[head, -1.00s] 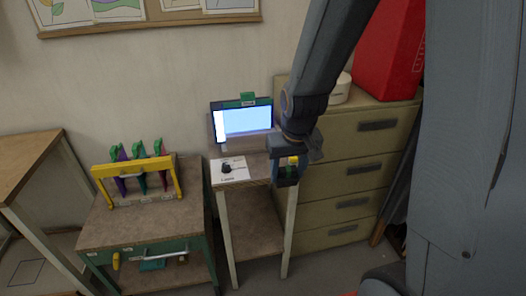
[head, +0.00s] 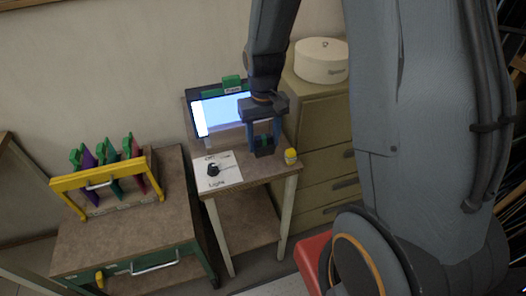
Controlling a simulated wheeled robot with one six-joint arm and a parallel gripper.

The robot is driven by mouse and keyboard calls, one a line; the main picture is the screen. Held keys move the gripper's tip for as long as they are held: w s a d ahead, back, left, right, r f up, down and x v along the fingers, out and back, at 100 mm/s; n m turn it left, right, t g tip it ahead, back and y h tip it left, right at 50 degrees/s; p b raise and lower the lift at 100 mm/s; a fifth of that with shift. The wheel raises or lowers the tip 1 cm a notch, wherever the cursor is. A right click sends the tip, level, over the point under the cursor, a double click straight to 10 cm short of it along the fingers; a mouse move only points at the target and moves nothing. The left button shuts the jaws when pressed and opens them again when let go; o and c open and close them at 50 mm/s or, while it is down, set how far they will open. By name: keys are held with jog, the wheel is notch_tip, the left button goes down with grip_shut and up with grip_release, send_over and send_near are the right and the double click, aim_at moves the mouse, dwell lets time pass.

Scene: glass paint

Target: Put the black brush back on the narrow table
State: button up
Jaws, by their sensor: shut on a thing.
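My gripper (head: 264,140) is over the right part of the narrow table's top, in front of the screen. Its blue fingers point down and are shut on a small dark thing with some green on it, which I take to be the black brush (head: 264,146). The fingers hide much of it, and I cannot tell whether it touches the tabletop. The narrow table (head: 235,187) has a brown top and pale legs.
On the narrow table stand a lit screen (head: 220,113), a white card with a black knob (head: 213,170) and a small yellow-topped jar (head: 291,157), close right of my gripper. A drawer cabinet (head: 318,155) adjoins on the right. A rack (head: 105,183) stands on the left table.

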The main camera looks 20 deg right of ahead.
aim_at(264, 153)
jog(key=shift+f+p, duration=0.75)
jog(key=shift+f, duration=1.95)
jog(key=o, duration=1.2)
jog(key=shift+f, duration=0.1)
notch_tip(264, 153, up, 12)
jog(key=b, duration=0.3)
jog(key=shift+b, duration=0.35)
jog(key=s, duration=0.3)
jog(key=s+t, duration=0.1)
jog(key=s, duration=0.2)
jog(key=s+r+t, duration=0.1)
jog(key=s, duration=0.2)
jog(key=shift+s, duration=0.2)
